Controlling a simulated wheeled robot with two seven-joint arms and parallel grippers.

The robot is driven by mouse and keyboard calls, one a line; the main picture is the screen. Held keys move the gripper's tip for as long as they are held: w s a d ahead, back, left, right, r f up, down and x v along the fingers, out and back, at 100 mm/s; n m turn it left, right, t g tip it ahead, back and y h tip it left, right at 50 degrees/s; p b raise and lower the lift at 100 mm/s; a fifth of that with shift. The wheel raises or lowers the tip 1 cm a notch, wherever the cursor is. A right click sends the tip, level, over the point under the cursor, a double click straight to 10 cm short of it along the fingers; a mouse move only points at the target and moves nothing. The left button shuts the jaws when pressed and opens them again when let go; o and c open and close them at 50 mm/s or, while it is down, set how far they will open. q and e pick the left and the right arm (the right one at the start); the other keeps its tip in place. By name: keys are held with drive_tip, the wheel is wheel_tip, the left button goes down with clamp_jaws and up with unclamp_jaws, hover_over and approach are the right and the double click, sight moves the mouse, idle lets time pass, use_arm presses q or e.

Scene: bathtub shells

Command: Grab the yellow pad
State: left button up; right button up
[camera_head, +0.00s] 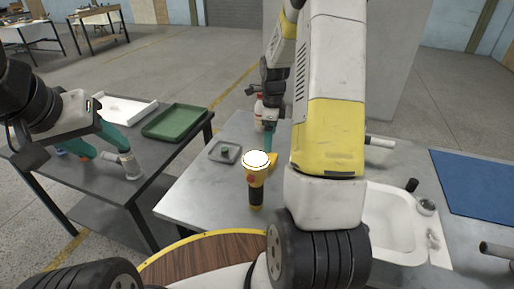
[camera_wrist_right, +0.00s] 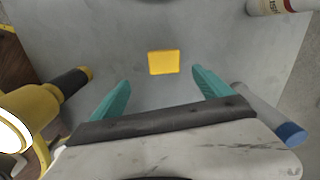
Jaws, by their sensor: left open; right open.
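The yellow pad (camera_wrist_right: 164,62) lies flat on the grey metal table, ahead of and between the fingertips of my right gripper (camera_wrist_right: 160,84). In the wrist view its teal fingers are spread with nothing between them. In the head view the pad (camera_head: 273,159) is partly hidden behind a lit yellow flashlight, and a teal finger of the right gripper (camera_head: 268,138) shows just behind it. My left gripper (camera_head: 104,149) is open above the dark table at the left, its teal fingers pointing down; a clear cylinder shows by one finger.
A bottle (camera_wrist_right: 277,5) and a blue-ended cylinder (camera_wrist_right: 270,115) are to the right in the wrist view. A sink (camera_head: 391,220) is at the right.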

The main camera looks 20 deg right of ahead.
sight(270, 157)
drive_tip(key=shift+m, duration=0.9)
drive_tip(key=f, duration=0.2)
drive_tip(key=d+f, duration=0.1)
drive_tip(key=f, duration=0.1)
drive_tip(key=shift+w, duration=0.3)
drive_tip(key=f, duration=0.7)
drive_tip(key=shift+w+a, duration=0.2)
drive_tip(key=shift+w, duration=0.1)
drive_tip(key=c, duration=1.4)
